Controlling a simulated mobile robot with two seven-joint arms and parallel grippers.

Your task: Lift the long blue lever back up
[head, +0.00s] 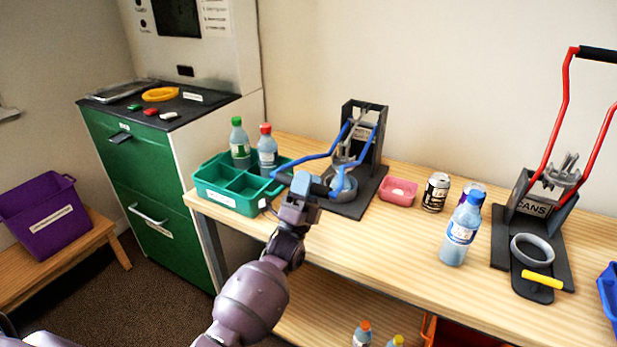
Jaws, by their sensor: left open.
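The long blue lever (308,158) is on the grey can press (372,150) at the back of the wooden table. It is lowered, its two blue arms reaching forward and left to a dark grip bar (320,189). My left gripper (303,186) is open at this bar, in front of the press. I cannot tell whether the bar lies between its fingers, as the gripper hides part of it. A grey ring (344,187) sits on the press base under the lever. My right gripper is out of view.
A green divided caddy (228,200) with two bottles stands close left of my gripper. A pink tray (398,191), a can (436,192) and a blue-capped bottle (461,230) stand to the right. A second press has a raised red lever (563,110). The table's front middle is clear.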

